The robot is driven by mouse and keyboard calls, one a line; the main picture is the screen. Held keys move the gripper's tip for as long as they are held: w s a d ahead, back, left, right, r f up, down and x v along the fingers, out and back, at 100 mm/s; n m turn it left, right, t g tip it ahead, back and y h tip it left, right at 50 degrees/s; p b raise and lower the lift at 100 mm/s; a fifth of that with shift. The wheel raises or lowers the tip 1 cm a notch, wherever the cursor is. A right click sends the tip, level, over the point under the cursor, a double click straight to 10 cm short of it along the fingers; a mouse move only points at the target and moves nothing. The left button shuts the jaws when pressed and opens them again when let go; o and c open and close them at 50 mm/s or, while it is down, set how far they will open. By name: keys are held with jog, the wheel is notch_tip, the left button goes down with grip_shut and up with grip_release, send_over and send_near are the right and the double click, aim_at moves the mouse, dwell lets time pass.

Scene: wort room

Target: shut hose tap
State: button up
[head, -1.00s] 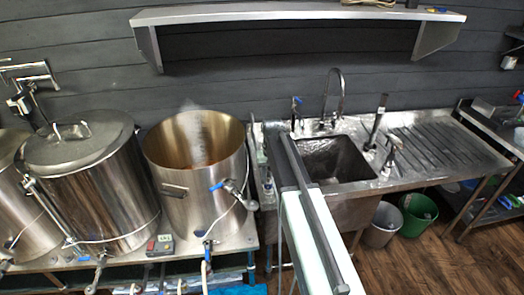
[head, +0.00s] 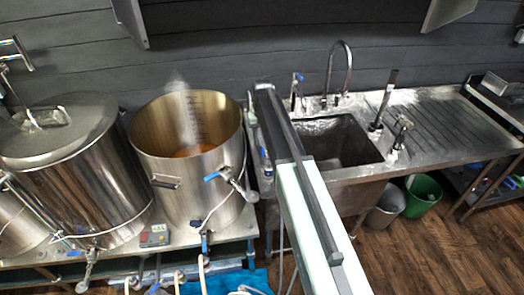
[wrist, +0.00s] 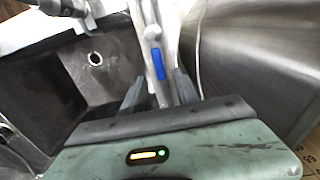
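A blue tap handle (wrist: 157,62) on a pale metal pipe shows in the wrist view, just beyond my fingertips. My gripper (wrist: 160,82) is open, with one dark finger to each side of the pipe line and nothing held between them. I cannot tell whether the fingers touch the handle. In the head view, a small blue-handled tap (head: 297,88) stands at the back left of the sink. My arm hides the gripper there, so I cannot tell for certain which tap it faces.
The steel sink (head: 345,145) lies right of my arm; its dark basin (wrist: 85,75) is left in the wrist view. An open steaming kettle (head: 190,150) with a blue-handled valve (head: 213,176) stands left. A tall faucet (head: 338,70) rises behind the sink.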

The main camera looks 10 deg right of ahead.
aim_at(262, 149)
notch_tip(262, 149, down, 4)
jog(key=b, duration=0.3)
jog(key=shift+f, duration=0.2)
jog(key=shift+r, duration=0.1)
grip_shut()
dwell(1.0)
